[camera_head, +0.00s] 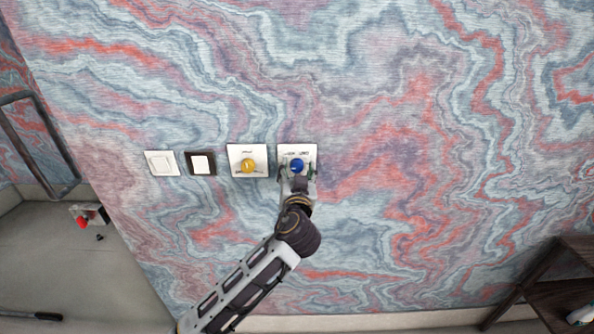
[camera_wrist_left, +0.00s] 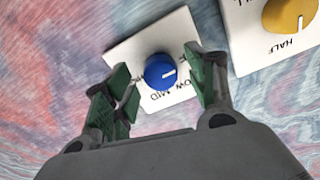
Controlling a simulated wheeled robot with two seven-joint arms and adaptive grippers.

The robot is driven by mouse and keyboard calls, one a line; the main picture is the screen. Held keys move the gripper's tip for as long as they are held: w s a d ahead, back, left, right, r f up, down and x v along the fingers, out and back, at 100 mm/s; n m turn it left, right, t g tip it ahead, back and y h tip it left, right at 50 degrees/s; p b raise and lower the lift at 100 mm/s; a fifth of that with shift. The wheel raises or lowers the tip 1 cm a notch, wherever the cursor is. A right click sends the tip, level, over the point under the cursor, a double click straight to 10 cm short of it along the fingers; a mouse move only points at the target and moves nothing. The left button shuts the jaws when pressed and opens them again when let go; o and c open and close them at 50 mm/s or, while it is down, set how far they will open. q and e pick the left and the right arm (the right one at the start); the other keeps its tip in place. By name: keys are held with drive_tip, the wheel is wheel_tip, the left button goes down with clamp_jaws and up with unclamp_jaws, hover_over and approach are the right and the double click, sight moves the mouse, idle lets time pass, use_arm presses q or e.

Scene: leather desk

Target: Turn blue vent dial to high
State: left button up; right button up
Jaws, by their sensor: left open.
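The blue vent dial (camera_head: 297,166) is a round knob on a white square plate (camera_head: 285,151) on the marbled wall. It also shows in the left wrist view (camera_wrist_left: 158,71), with a white pointer mark toward the right of the picture. The words "LOW" and "MID" are partly readable on the plate (camera_wrist_left: 121,50) below the knob; other labels are hidden by the fingers. My left gripper (camera_head: 298,178) is at the dial. In the left wrist view its green-padded fingers (camera_wrist_left: 163,88) are open, one on each side of the knob, with gaps visible. My right gripper is not in view.
A yellow dial (camera_head: 248,166) on a white plate is just left of the blue one in the head view. Further left are a black-framed switch (camera_head: 200,163) and a white switch (camera_head: 161,163). A dark shelf (camera_head: 560,285) stands at lower right. The wall right of the dial is clear.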

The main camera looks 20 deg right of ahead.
use_arm(q)
drive_tip(key=shift+w, duration=0.1)
drive_tip(key=c, duration=1)
drive_tip(key=shift+c, duration=0.2)
